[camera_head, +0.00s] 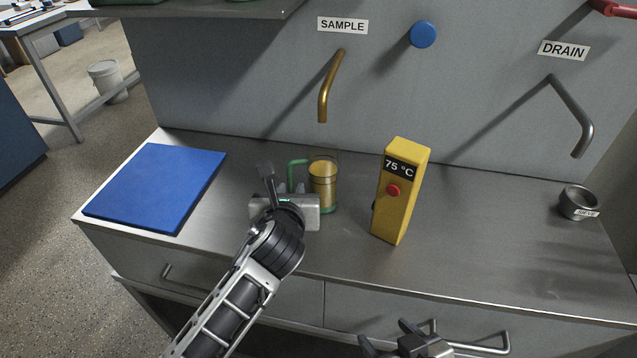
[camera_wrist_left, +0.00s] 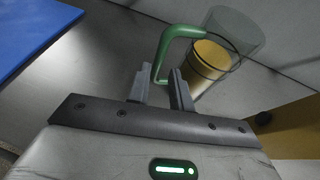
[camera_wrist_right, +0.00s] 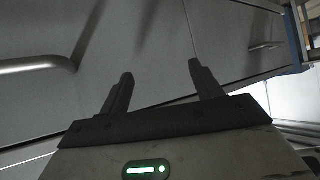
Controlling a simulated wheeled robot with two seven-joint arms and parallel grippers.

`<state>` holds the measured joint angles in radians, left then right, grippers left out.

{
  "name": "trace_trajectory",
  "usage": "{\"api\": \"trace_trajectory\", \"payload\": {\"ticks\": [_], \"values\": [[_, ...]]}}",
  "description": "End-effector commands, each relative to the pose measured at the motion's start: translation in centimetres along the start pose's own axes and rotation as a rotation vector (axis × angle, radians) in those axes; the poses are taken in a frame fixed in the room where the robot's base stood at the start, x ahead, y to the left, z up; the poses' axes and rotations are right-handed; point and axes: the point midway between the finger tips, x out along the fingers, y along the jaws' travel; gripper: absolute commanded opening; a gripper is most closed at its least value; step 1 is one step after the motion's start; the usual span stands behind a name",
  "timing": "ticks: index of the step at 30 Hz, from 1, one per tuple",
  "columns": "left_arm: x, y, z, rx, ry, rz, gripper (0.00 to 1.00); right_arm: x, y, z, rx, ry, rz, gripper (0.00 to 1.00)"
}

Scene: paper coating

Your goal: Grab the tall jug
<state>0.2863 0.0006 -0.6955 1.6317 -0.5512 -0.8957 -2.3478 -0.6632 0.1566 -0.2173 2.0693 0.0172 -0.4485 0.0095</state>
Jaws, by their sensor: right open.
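The tall jug (camera_head: 323,185) is a clear cylinder with a green handle and amber contents. It stands upright on the steel counter, below the brass SAMPLE spout. My left gripper (camera_head: 279,184) is at the jug's left side, at its handle. In the left wrist view the green handle (camera_wrist_left: 163,58) reaches down between the two fingertips (camera_wrist_left: 160,78), with the jug (camera_wrist_left: 212,60) beyond to the right. The fingers are partly closed; whether they press on the handle is unclear. My right gripper (camera_head: 393,342) is open and empty, low in front of the counter's drawers.
A yellow 75 °C block (camera_head: 400,195) with a red button stands right of the jug. A blue mat (camera_head: 155,187) lies at the left. A small metal sieve cup (camera_head: 577,203) sits at the far right, near the DRAIN pipe (camera_head: 575,120). Drawer handles (camera_head: 490,345) stick out in front.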

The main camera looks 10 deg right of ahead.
Motion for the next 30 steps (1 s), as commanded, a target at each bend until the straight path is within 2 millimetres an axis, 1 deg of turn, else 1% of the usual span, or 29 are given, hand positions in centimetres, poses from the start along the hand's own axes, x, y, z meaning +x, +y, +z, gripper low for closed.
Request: {"api": "trace_trajectory", "payload": {"ticks": [5, 11, 15, 18, 23, 24, 26, 27, 30], "values": [[1.1, 0.0, -0.1, -0.002, 0.001, -0.001, 0.22, 0.2, 0.0, -0.1, 0.0, 0.005, -0.002, 0.65], [4.0, 0.3, -0.9, -0.002, 0.002, 0.001, 0.22, 0.5, -0.1, 0.4, 0.007, 0.006, -0.005, 0.65], [5.5, 0.3, -0.7, -0.001, 0.0, 0.001, 0.22, 0.6, -0.3, 0.3, 0.016, 0.011, -0.007, 0.65], [5.9, 0.3, -0.6, -0.001, 0.0, -0.001, 0.22, 0.5, -0.4, 0.2, 0.022, 0.014, -0.008, 0.65], [5.8, 0.3, -0.6, -0.001, 0.0, -0.001, 0.22, 0.3, -0.6, 0.2, 0.029, 0.013, -0.009, 0.65], [5.8, 0.3, -0.6, -0.001, 0.0, 0.0, 0.19, 0.2, -0.6, 0.3, 0.03, 0.011, -0.01, 0.65], [5.8, 0.3, -0.6, -0.001, 0.0, 0.0, 0.02, 0.2, -0.6, 0.3, 0.03, 0.01, -0.01, 0.65], [5.8, 0.3, -0.7, -0.001, 0.0, 0.0, 0.0, 0.2, -0.6, 0.4, 0.03, 0.01, -0.01, 0.65], [5.8, 0.3, -0.6, -0.002, -0.002, -0.001, 0.0, 0.2, -0.6, 0.4, 0.03, 0.01, -0.01, 0.65]]}}
